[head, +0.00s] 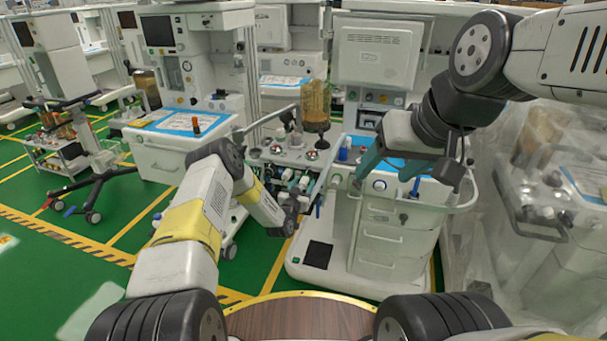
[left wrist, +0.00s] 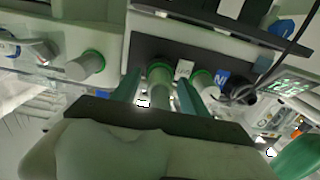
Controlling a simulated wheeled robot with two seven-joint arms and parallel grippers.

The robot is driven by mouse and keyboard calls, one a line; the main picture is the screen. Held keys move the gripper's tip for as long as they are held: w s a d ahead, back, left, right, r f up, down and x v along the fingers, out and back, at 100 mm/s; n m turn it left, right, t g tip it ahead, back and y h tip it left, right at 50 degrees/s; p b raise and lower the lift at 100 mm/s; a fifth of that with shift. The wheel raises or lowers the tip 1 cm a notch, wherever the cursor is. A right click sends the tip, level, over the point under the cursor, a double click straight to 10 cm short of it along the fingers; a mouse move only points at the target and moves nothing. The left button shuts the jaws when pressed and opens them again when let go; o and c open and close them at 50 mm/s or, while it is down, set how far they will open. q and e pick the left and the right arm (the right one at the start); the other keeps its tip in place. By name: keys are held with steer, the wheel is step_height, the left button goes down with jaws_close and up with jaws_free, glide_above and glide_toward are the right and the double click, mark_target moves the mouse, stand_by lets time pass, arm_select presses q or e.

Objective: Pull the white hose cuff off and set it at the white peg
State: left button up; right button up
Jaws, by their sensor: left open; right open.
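In the left wrist view, my left gripper (left wrist: 160,95) is open, with its two teal fingers on either side of a pale cylindrical fitting with a green ring (left wrist: 159,78). This looks like the hose cuff; contact with the fingers cannot be told. A similar grey-white stub with a green ring (left wrist: 86,66) stands to its left, and another (left wrist: 205,82) to its right. I cannot tell which is the white peg. In the head view my left gripper (head: 306,192) is at the cart's hose fittings, partly hidden. My right gripper (head: 370,163) is open over the blue-topped cart.
The white drawer cart (head: 385,240) stands ahead, with a base plate and a dark pad (head: 318,254) on it. An amber canister (head: 316,100) rises above the fittings. A plastic-covered cart (head: 545,190) is at the right.

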mark_target(302, 187)
arm_select(q)
steer(key=shift+c, duration=0.4)
stand_by(0.6)
jaws_close()
steer(key=shift+s, duration=0.1)
steer(key=shift+v, duration=2.95)
